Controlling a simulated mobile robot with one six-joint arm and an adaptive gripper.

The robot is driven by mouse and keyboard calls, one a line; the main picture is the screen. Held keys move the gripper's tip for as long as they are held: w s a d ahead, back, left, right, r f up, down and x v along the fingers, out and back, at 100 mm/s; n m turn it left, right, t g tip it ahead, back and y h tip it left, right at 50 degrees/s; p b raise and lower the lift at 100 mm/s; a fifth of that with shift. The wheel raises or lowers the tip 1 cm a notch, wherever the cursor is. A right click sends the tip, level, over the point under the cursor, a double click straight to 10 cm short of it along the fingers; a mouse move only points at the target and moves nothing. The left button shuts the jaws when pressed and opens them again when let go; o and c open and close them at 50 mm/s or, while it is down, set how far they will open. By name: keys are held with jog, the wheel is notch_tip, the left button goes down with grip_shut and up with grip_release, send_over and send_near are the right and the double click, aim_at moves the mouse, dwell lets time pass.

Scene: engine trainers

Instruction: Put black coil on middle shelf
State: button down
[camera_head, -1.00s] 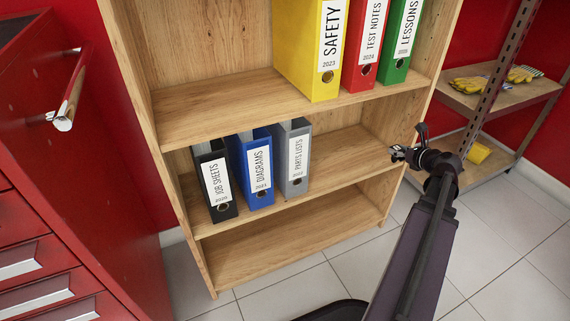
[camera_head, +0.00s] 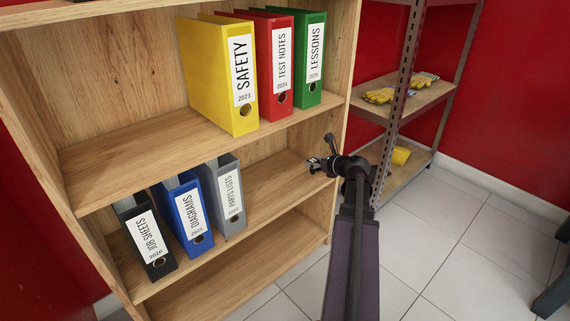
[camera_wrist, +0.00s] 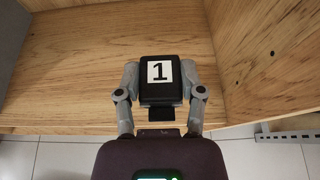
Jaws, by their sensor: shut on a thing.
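The black coil, a black block with a white label "1" (camera_wrist: 158,90), is held between the two grey fingers of my gripper (camera_wrist: 160,77) in the wrist view. My gripper (camera_head: 322,160) also shows in the head view, at the right end of the wooden bookcase's middle shelf (camera_head: 270,185), by its front opening. The coil itself is hard to make out there. In the wrist view the bare shelf board (camera_wrist: 60,80) lies behind and below the coil. I cannot tell whether the coil touches it.
Black (camera_head: 146,240), blue (camera_head: 185,210) and grey (camera_head: 224,195) binders stand on the middle shelf's left part; its right part is bare. The bookcase side panel (camera_wrist: 265,60) is close at right. Yellow, red and green binders stand above. A metal rack (camera_head: 398,110) stands right.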

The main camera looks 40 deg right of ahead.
jog(key=w, duration=0.3)
jog(key=w+a, duration=0.1)
jog(key=w, duration=0.3)
jog(key=w+f+b, duration=0.1)
jog(key=w, duration=0.3)
jog(key=shift+w+a, duration=0.2)
jog(key=shift+w, duration=0.05)
jog(key=shift+f, duration=0.15)
jog(key=shift+f+b, duration=1.65)
jog(key=shift+b, duration=0.1)
jog(key=shift+f, duration=0.15)
jog(key=shift+c, duration=1)
grip_release()
jog(key=shift+r, duration=0.2)
